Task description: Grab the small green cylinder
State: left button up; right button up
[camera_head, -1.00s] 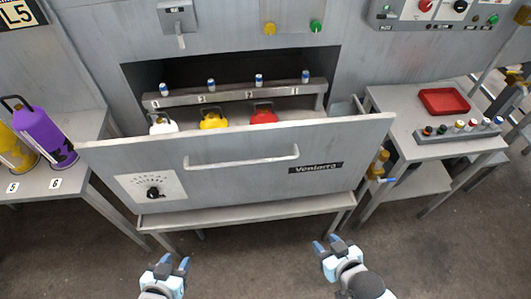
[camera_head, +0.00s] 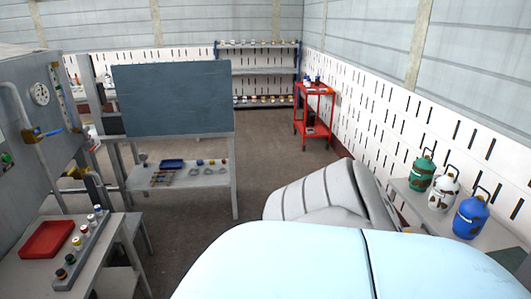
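A green cylinder (camera_head: 422,172) with rust-like patches and a dark carrying handle stands upright on a grey table at the right. It is the farthest of three cylinders in a row. A white patched cylinder (camera_head: 444,190) stands beside it, and a blue cylinder (camera_head: 471,216) stands nearest. None of them is held. Large white and pale blue parts of my own arm fill the bottom middle and right. Both my grippers are out of view.
A grey table with a red tray (camera_head: 47,240) and a rack of small caps (camera_head: 83,246) is at the left. A workbench with a dark board (camera_head: 172,99) stands beyond. A red cart (camera_head: 316,108) and shelves (camera_head: 265,73) are at the back. The middle floor is clear.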

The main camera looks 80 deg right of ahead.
aim_at(423, 169)
jog(key=z, duration=3.75)
jog(key=i+j, duration=0.2)
jog(key=i, duration=0.35)
jog(key=i+j, duration=0.2)
jog(key=i, duration=0.35)
jog(key=l+z, duration=0.05)
